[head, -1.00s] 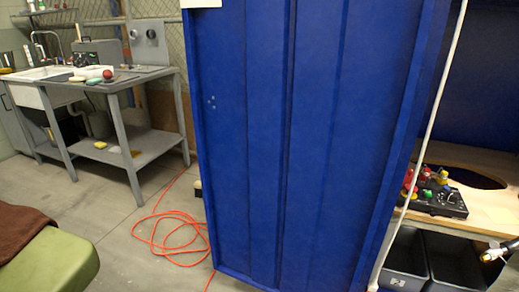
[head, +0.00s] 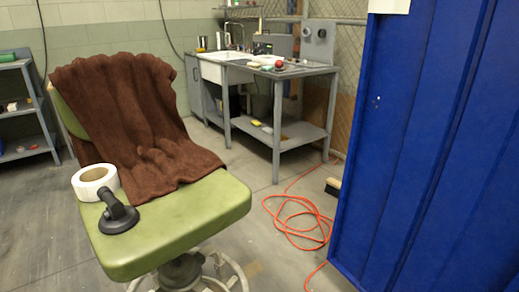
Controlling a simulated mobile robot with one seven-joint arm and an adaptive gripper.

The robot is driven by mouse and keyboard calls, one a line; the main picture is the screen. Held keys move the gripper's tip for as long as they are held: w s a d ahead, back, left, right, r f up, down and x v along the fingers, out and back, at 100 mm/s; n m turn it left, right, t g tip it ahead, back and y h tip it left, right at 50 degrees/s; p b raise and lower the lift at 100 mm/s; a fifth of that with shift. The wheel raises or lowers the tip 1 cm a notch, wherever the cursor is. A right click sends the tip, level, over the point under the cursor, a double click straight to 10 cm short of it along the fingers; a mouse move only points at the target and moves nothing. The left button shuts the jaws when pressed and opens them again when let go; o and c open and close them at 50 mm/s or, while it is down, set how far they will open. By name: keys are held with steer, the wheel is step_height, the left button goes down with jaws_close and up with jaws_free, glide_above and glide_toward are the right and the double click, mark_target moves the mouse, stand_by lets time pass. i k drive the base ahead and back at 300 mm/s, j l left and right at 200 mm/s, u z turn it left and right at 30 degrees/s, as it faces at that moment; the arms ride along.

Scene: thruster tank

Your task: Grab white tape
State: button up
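A roll of white tape (head: 94,184) lies on the left edge of a green chair seat (head: 190,222) in the head view. Its round hole faces up and it touches or nearly touches a brown towel. A black tool with a round base (head: 118,217) sits on the seat just in front of the tape. My gripper is not in view.
The brown towel (head: 135,115) drapes over the chair back and seat. A blue metal panel (head: 425,150) stands at the right. An orange cable (head: 300,222) lies on the floor between.

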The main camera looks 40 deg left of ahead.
mark_target(97, 182)
steer(key=u, duration=1.3)
